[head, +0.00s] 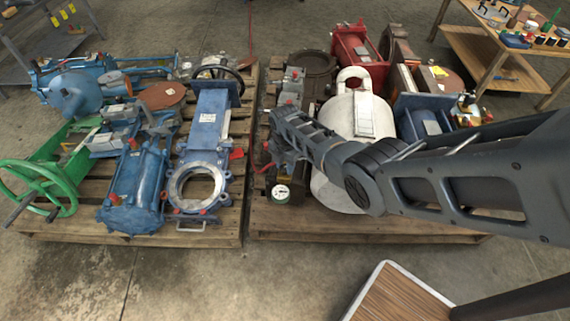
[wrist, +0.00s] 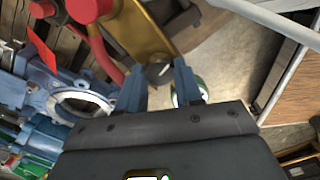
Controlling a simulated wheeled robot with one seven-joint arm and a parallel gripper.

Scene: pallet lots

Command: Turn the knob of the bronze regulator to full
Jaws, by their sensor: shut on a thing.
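The bronze regulator shows in the wrist view as a golden-brown body (wrist: 140,35) just beyond my fingers. My gripper (wrist: 158,78) is at it, with its two blue-grey fingers shut on what appears to be its knob. A small pale mark shows between the fingertips; most of the knob is hidden. A white-faced gauge (head: 281,193) with a green rim is at the front of the right pallet in the head view. It is partly hidden behind one finger in the wrist view (wrist: 201,88). The knob's setting cannot be read.
A white tank (head: 350,112) stands close beside my arm on the right pallet (head: 385,226). A blue gate valve (head: 205,135) with a dark handwheel is on the left pallet. A green handwheel (head: 40,190) is further left.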

